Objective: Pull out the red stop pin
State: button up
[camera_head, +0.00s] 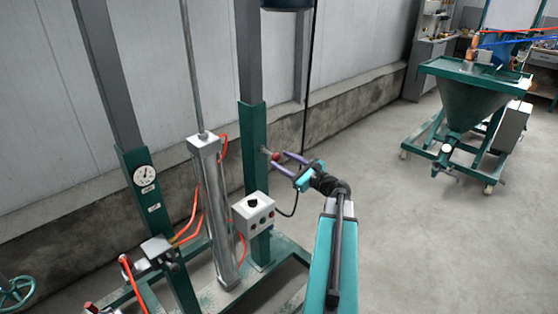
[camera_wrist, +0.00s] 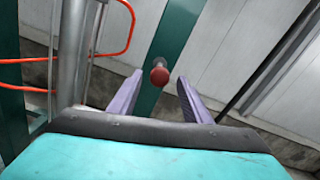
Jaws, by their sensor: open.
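The red stop pin (camera_wrist: 160,74) has a round red knob and sticks out of the green upright post (camera_wrist: 176,36) in the wrist view. In the head view the red knob (camera_head: 276,157) shows beside the green post (camera_head: 253,140), at the tips of my gripper (camera_head: 280,156). In the wrist view my gripper (camera_wrist: 155,92) is open, with one purple finger on each side of the knob and a gap to each. I cannot tell how far the fingertips reach past the knob.
A grey control box (camera_head: 253,212) with a black knob sits on the post below my gripper. A metal cylinder (camera_head: 214,210) and orange hoses (camera_head: 192,232) stand to the left. A green hopper on wheels (camera_head: 465,105) stands far right. The floor between is clear.

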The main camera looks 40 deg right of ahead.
jog(key=s+b, duration=0.1)
jog(key=s, duration=0.9)
dwell(0.3)
